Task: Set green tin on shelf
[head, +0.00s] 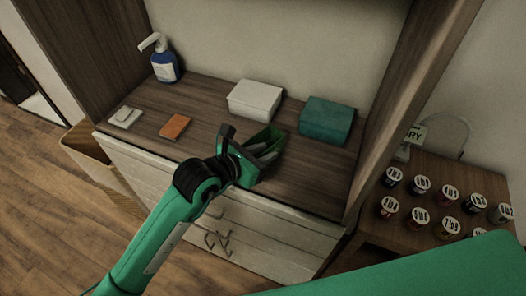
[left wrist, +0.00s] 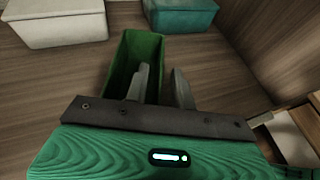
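The green tin (head: 278,134) is an open-topped, dark green box on the brown wooden surface (head: 215,97) above the drawers. It also shows in the left wrist view (left wrist: 118,72), just ahead of my gripper. My left gripper (head: 262,153) is at the tin, partly hiding it in the head view. In the left wrist view, the fingers (left wrist: 164,88) are apart and straddle the tin's right wall, one seemingly inside and one outside. A gap shows between them. My right gripper is not in view.
A white box (head: 255,99) and a teal box (head: 326,121) stand behind the tin. A blue pump bottle (head: 165,67), an orange item (head: 175,126) and a pale item (head: 125,117) are at left. Several lidded jars (head: 420,190) stand on a lower side table at right.

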